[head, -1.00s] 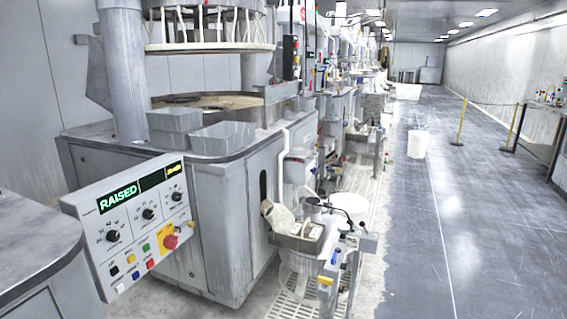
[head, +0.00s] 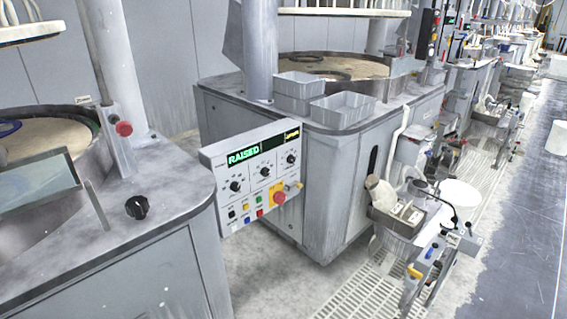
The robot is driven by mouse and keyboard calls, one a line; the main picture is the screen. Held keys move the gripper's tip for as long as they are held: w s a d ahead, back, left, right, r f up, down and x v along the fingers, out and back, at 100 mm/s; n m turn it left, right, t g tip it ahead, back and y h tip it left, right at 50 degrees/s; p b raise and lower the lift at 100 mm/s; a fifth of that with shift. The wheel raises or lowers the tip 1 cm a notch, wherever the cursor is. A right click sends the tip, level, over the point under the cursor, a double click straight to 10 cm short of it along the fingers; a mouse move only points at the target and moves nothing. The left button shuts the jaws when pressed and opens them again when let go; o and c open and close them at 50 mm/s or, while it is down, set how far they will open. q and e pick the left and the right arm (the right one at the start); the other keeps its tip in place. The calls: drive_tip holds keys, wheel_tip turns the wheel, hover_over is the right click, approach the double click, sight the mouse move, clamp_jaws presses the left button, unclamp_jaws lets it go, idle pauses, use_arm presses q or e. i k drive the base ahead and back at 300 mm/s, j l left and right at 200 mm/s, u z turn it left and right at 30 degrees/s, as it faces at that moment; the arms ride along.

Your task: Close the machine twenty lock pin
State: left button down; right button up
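Neither of my grippers is in view. A polishing machine (head: 170,215) stands in the left foreground, with a round platen recess in its grey top. A grey upright post with a red knob (head: 124,128) stands at the platen's rim; I cannot tell whether this is the lock pin or how it is set. A black dial (head: 137,207) sits on the machine's top. A control panel (head: 258,175) reads "RAISED" in green and carries dials, coloured buttons and a red stop button. No machine number is readable.
A second machine (head: 335,175) stands behind, with grey bins (head: 342,111) on its top. A clear guard panel (head: 40,183) stands at the left platen. White floor grating (head: 365,295) and stands are at right. The dark aisle floor (head: 515,250) is open.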

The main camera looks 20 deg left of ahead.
sight(123, 129)
drive_tip(key=u, duration=1.65)
